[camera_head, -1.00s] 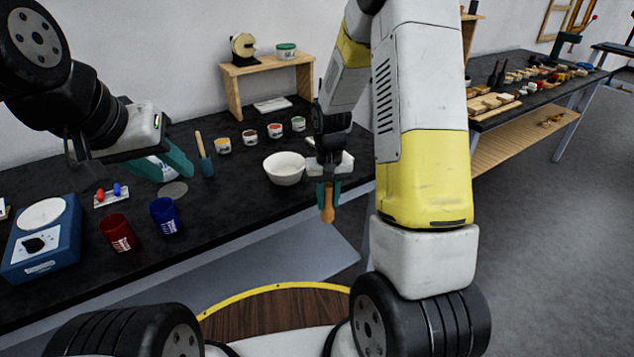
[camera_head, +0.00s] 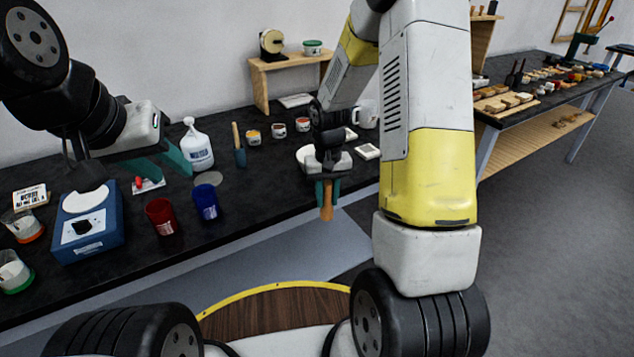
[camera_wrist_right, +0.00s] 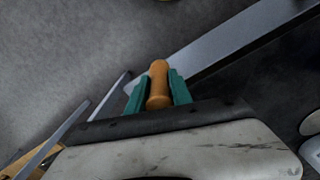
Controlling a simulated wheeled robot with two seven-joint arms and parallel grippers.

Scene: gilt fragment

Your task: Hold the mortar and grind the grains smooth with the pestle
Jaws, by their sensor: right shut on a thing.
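My right gripper (camera_head: 327,188) is shut on the wooden pestle (camera_head: 327,207), which hangs down in front of the bench edge. The right wrist view also shows the pestle (camera_wrist_right: 158,84) between the teal fingers (camera_wrist_right: 158,92). The inside and any grains cannot be seen. My left gripper (camera_head: 164,163) is over the bench at the left, its teal fingers apart and empty, well away from the mortar.
A red cup (camera_head: 161,217) and blue cup (camera_head: 206,203) are near the front edge. A blue scale-like device (camera_head: 88,235) is at left. A wooden shelf (camera_head: 288,62) stands behind.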

